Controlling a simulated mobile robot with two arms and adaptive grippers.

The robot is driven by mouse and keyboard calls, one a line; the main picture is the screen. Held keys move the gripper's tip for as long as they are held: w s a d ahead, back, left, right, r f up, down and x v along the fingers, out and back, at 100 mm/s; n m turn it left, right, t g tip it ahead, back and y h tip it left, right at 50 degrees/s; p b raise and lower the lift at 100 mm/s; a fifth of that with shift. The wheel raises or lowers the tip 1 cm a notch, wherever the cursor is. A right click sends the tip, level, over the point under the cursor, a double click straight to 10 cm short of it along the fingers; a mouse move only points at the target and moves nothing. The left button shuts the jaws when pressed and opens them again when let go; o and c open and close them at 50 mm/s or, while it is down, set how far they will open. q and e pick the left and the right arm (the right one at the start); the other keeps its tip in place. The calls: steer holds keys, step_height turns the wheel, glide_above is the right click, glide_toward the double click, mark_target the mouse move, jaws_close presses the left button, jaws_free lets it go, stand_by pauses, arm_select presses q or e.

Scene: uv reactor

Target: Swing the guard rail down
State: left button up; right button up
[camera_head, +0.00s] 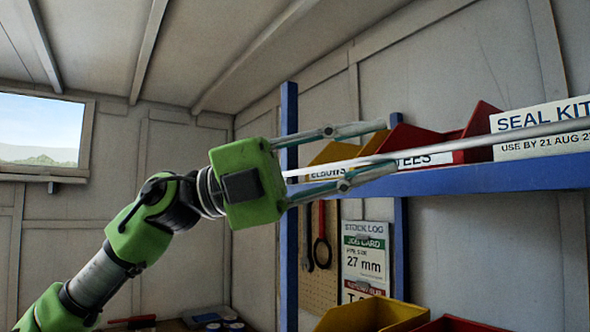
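The guard rail (500,138) is a thin silver bar. It slopes slightly up to the right, crossing in front of the blue shelf and its bins and leaving the picture at the right edge. My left gripper (388,147) is open, with one finger above the rail and one below it. The rail's left end shows close to the palm, between the fingers. The lower finger overlaps or lies very near the rail in the picture; I cannot tell whether they touch. My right gripper is not in view.
The blue shelf (480,178) holds a yellow bin (335,153), red bins and a white SEAL KIT box (540,128). Below are a pegboard (322,268) with tools, a job card (364,258) and a lower yellow bin (370,314). A window is at far left.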

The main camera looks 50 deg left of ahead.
arm_select(q)
steer(key=v, duration=0.9)
stand_by(0.4)
steer(key=w+d+f+m+g+h+b, duration=0.3)
steer(key=w+d+f+m+g+h, duration=0.25)
steer(key=m+g, duration=0.6)
steer(key=w+a+f+m+g+h+b, duration=0.1)
steer(key=w+a+f+m+g+h, duration=0.2)
steer(key=m, duration=0.4)
steer(key=w+a+f+m+g+h+b, duration=0.2)
steer(key=w+a+f+m+g, duration=0.15)
steer(key=f+m, duration=0.35)
steer(key=p+x, duration=0.7)
steer(key=x, duration=0.8)
steer(key=shift+w+r+m+t, duration=0.2)
steer(key=shift+m+t, duration=0.2)
steer(key=shift+m, duration=0.05)
